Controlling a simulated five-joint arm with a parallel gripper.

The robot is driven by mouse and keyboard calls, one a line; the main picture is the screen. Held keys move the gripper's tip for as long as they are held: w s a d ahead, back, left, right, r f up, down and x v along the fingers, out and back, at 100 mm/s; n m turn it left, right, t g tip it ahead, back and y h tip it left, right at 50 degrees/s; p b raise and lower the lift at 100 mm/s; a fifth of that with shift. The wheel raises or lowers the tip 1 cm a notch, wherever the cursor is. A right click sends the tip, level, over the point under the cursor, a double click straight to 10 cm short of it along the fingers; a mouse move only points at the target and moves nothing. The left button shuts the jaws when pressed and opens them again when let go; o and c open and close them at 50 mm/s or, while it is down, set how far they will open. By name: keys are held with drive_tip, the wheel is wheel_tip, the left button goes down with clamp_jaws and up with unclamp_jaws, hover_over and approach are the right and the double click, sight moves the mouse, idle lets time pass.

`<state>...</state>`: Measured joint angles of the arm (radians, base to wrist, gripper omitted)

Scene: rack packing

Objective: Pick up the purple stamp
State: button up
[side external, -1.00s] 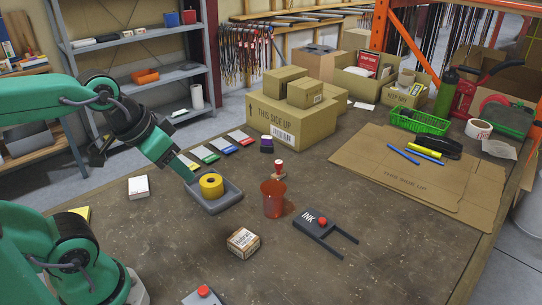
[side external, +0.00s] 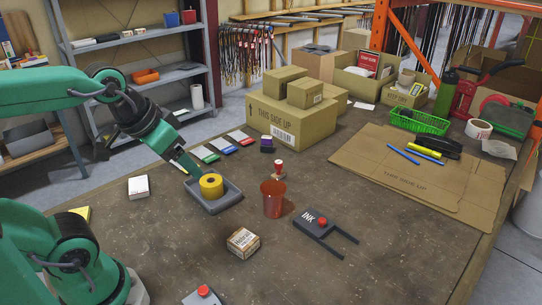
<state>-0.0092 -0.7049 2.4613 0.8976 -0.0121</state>
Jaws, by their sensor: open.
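The purple stamp (side external: 267,145) stands upright on the table in front of the large cardboard box, with a dark top and a purple lower part. My gripper (side external: 189,169) is open, left of the stamp and well apart from it. It hangs by the back left edge of a grey tray (side external: 228,200) that holds a yellow roll (side external: 211,186). Its fingertips are small and partly hard to make out. Nothing is seen between them.
A red-handled stamp (side external: 279,167) and a red cup (side external: 273,198) stand in front of the purple stamp. Several coloured ink pads (side external: 222,145) lie to its left. A large cardboard box (side external: 288,125) is behind it. An ink holder (side external: 322,226) lies at front right.

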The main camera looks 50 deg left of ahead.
drive_tip(key=w+a+r+n, duration=0.2)
drive_tip(key=w+a+r, duration=0.1)
drive_tip(key=w, duration=0.9)
drive_tip(key=n+g+y, duration=0.1)
drive_tip(key=n+g, duration=0.1)
drive_tip(key=n, duration=0.4)
hover_over(265, 137)
drive_tip(key=s, duration=0.2)
drive_tip(key=f, duration=1.9)
drive_tip(key=shift+d+f, duration=0.25)
drive_tip(key=shift+d, duration=0.15)
drive_tip(key=shift+x, duration=1.3)
drive_tip(key=shift+w, duration=0.1)
